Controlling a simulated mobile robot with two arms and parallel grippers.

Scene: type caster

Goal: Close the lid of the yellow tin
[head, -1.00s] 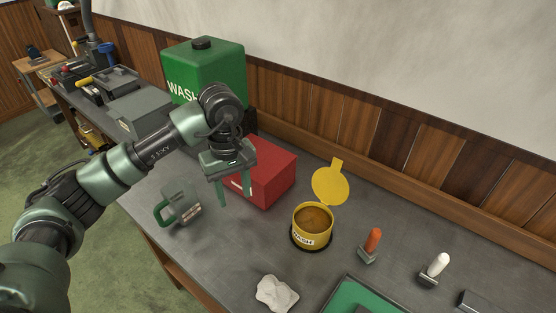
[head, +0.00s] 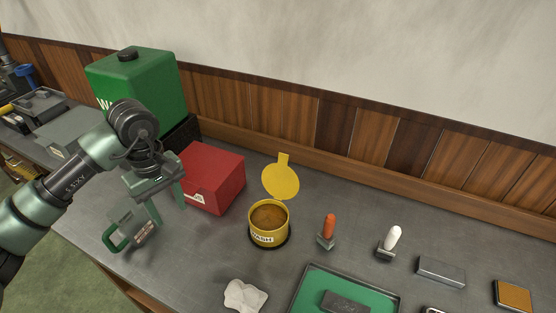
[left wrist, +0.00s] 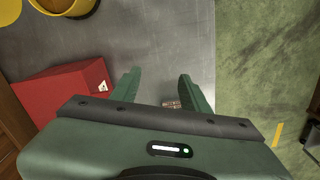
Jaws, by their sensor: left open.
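The yellow tin (head: 268,224) stands upright on the grey bench, with brown contents and a label reading WASH. Its round yellow lid (head: 281,182) is open, standing up at the tin's back edge with a tab on top. In the left wrist view, part of the tin (left wrist: 70,8) shows at the top left. My left gripper (head: 168,208) is open and empty, fingers pointing down, to the left of the tin and in front of the red box. It also shows in the left wrist view (left wrist: 162,92). My right gripper is in neither view.
A red box (head: 211,176) stands between my left gripper and the wall. A white cloth (head: 245,296), a green tray (head: 310,290), and orange (head: 329,227) and white (head: 392,239) upright tools surround the tin's right and front.

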